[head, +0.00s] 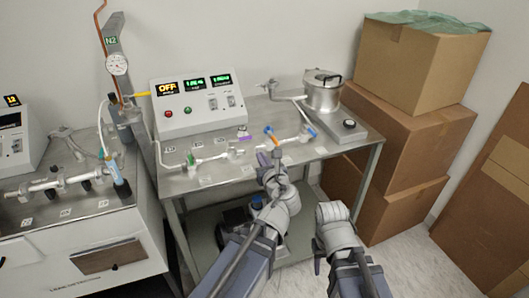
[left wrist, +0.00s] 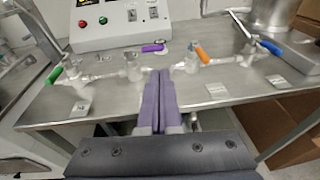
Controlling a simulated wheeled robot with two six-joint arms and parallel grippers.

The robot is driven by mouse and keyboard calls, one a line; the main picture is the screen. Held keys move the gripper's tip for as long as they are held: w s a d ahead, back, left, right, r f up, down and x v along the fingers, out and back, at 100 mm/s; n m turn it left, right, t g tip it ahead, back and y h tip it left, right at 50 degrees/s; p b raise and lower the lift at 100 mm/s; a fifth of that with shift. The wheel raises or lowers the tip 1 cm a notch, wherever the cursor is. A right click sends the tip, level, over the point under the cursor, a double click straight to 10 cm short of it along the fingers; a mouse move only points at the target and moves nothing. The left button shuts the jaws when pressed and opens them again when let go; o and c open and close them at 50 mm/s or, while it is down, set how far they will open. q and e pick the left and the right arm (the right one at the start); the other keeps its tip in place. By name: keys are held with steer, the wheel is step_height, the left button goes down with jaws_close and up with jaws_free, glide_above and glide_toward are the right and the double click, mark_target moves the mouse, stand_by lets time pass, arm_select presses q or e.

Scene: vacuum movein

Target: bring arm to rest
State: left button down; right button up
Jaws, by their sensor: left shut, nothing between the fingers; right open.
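Whether the fingertips touch anything is unclear. My right gripper (head: 318,262) is low in front of the bench at the right, partly hidden by its own wrist. It is open, and I see nothing held in it.
The steel bench (head: 215,172) carries a control box (head: 196,103) reading OFF, green (head: 190,158) and blue (head: 309,131) valve handles, and a metal pot (head: 322,92). Stacked cardboard boxes (head: 405,130) stand at the right. A second bench (head: 95,205) stands left. Floor (head: 400,258) shows at lower right.

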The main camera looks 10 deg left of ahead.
arm_select(q)
steer(key=shift+s+d, duration=0.2)
steer(key=shift+s, duration=0.1)
steer(key=s+d+f+n+g+h+p, duration=0.25)
steer(key=s+f+n+g, duration=0.5)
steer(key=n, duration=0.65)
steer(key=s+d+f+n+g+h+p, duration=0.1)
steer(key=s+d+f+n+g+h, duration=0.1)
steer(key=s+n, duration=0.4)
steer(key=s+d+f+n+g+h+p, duration=0.1)
steer(key=s+d+f+n+g+h, duration=0.1)
steer(key=s+d+n, duration=0.4)
steer(key=shift+s+d+f+g, duration=0.5)
steer(key=shift+s+d+g, duration=0.2)
steer(key=shift+g, duration=0.45)
